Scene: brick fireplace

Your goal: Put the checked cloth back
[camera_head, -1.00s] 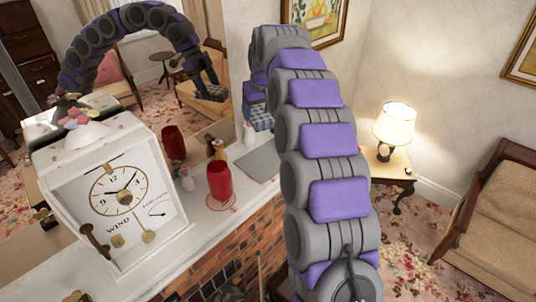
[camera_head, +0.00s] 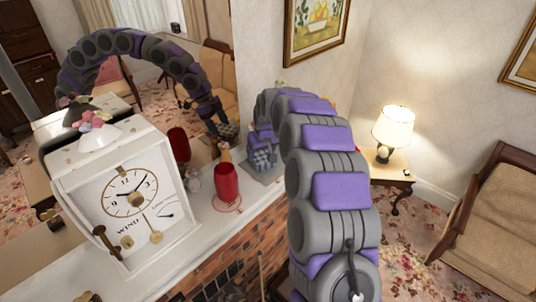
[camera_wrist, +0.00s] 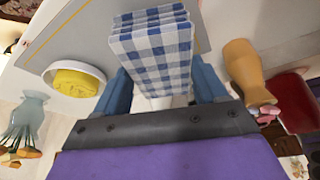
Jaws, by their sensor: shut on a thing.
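The checked cloth (camera_wrist: 157,45) is a folded blue-and-white bundle. In the wrist view it sits between the two blue fingers of my gripper (camera_wrist: 163,88), which is shut on it. In the head view the cloth (camera_head: 262,158) is low over the grey mat (camera_head: 268,177) on the mantel, partly hidden by my arm. The mat (camera_wrist: 90,32) also shows behind the cloth in the wrist view. I cannot tell whether the cloth touches the mat.
A red vase (camera_head: 227,182) and a white clock (camera_head: 135,205) stand left of the mat. The wrist view shows a white dish with yellow contents (camera_wrist: 77,82), a glass vessel (camera_wrist: 28,118) and a tan bottle (camera_wrist: 246,68) close by. A mirror backs the mantel.

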